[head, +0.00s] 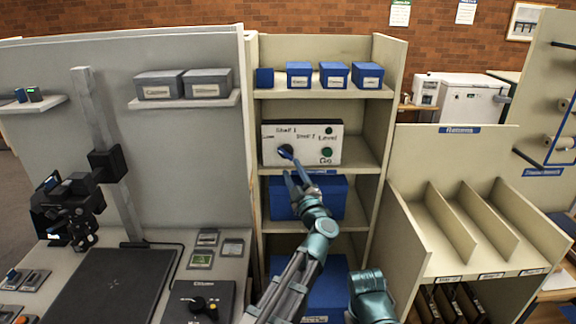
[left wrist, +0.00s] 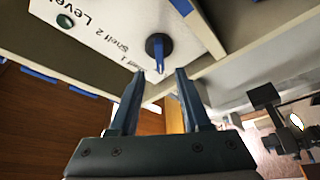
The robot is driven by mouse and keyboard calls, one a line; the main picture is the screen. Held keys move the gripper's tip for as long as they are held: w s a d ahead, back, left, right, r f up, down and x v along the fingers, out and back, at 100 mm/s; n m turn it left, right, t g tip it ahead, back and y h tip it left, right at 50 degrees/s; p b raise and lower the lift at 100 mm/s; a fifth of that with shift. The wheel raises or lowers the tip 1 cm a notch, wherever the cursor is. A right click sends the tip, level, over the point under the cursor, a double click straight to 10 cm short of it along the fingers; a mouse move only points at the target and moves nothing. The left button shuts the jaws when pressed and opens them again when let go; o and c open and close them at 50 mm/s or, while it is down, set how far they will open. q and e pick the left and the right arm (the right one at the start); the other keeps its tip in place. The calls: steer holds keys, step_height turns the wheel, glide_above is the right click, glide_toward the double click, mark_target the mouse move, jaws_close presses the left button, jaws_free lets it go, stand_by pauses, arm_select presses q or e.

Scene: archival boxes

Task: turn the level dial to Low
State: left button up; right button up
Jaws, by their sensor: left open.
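The white control panel (head: 305,158) stands on a middle shelf, marked "Shelf 1", "Shelf 2", "Level" and "Go". A dark round dial (head: 285,151) with a blue grip bar is on its left part. The dial also shows in the left wrist view (left wrist: 158,47), with the panel tilted. I cannot read a "Low" mark or tell the dial's setting. My left gripper (head: 297,177) is open and empty, just in front of and below the dial. In the left wrist view its fingertips (left wrist: 160,73) point at the dial, with a gap between. My right gripper is out of view.
A blue box (head: 333,196) sits on the shelf below the panel. Several small blue boxes (head: 366,75) stand on the shelf above. The shelf unit's side walls (head: 386,90) flank the panel. A grey partition (head: 180,125) stands at left, an empty slotted rack (head: 460,222) at right.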

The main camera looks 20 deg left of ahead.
arm_select(q)
steer(key=b+v, duration=0.1)
steer(key=v, duration=0.6)
steer(key=shift+s, duration=0.25)
steer(key=shift+w+d, duration=0.1)
steer(key=shift+d, duration=0.05)
steer(key=w+d+f+m+t+h, duration=0.2)
steer(key=w+d+f+m+h, duration=0.15)
steer(key=d+m+h, duration=0.75)
step_height(320, 180, down, 9)
steer(key=s+m+g+h, duration=0.3)
steer(key=m+g+h, duration=0.2)
steer(key=m+g, duration=0.1)
steer(key=s+a+f+g+y, duration=0.2)
steer(key=s+a+f+g, duration=0.45)
steer(key=s, duration=0.35)
steer(key=s+a+f+g+y, duration=0.3)
steer(key=s+a+f+g, duration=0.3)
steer(key=s+f, duration=0.3)
steer(key=s+d+r+m+g+p, duration=0.1)
steer(key=s+d+r+m+p, duration=0.1)
steer(key=s+d, duration=0.4)
steer(key=d+r+m, duration=0.1)
steer(key=d+m, duration=0.1)
steer(key=d, duration=0.2)
steer(key=shift+s+d+y, duration=0.25)
steer(key=shift+y, duration=0.15)
